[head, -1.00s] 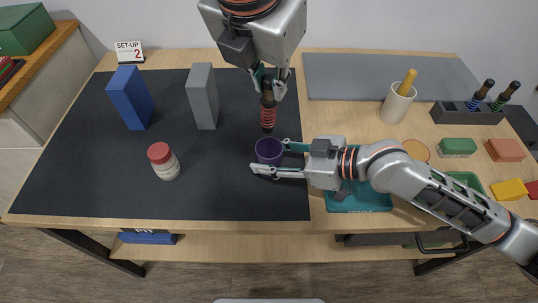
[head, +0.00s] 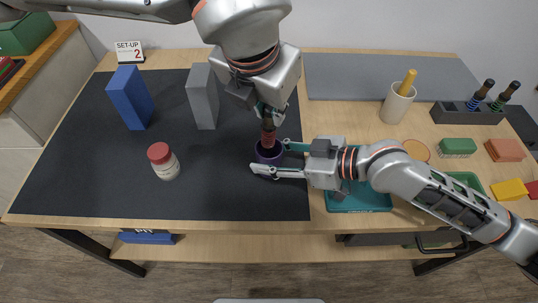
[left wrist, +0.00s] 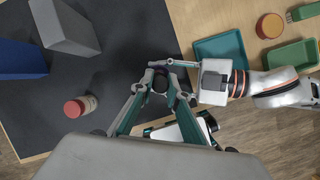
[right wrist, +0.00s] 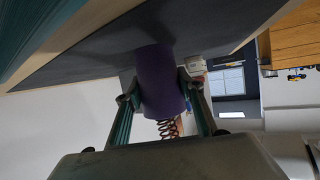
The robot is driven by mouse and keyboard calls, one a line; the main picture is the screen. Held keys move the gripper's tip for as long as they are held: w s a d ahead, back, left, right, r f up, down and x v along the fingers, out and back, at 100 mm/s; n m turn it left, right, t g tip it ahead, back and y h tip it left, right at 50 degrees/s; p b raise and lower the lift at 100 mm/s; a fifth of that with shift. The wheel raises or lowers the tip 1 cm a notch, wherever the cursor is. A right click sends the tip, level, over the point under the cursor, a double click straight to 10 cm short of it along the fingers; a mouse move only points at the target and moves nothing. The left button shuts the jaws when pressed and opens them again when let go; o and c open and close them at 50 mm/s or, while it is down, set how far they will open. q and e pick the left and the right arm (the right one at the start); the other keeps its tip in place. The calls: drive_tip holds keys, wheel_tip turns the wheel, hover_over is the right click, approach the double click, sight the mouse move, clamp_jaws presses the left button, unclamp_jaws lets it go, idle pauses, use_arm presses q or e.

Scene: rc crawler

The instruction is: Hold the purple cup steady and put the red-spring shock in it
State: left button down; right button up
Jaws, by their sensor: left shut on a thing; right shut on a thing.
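The purple cup (head: 268,155) stands upright on the black mat. My right gripper (head: 269,160) is shut on it from the right side; the cup also shows between the fingers in the right wrist view (right wrist: 160,80). My left gripper (head: 270,108) is above the cup, shut on the upper part of the red-spring shock (head: 268,135). The shock hangs roughly upright with its lower end at the cup's mouth, seemingly inside the rim. A coil of the spring shows beyond the cup in the right wrist view (right wrist: 168,128). In the left wrist view my left fingers hide most of the shock.
A blue block (head: 130,97), a grey block (head: 202,96) and a red-capped bottle (head: 164,161) stand on the black mat (head: 90,170). A teal tray (head: 360,200) lies under my right arm. A rack (head: 470,114) holding two other shocks and a cream cup (head: 397,102) are at the right.

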use_arm(q)
drive_tip(key=shift+f, duration=0.25)
drive_tip(key=c, duration=1.9)
unclamp_jaws()
drive_tip(key=v, duration=1.2)
use_arm(e)
drive_tip(key=o, duration=1.2)
drive_tip(key=shift+c, duration=0.2)
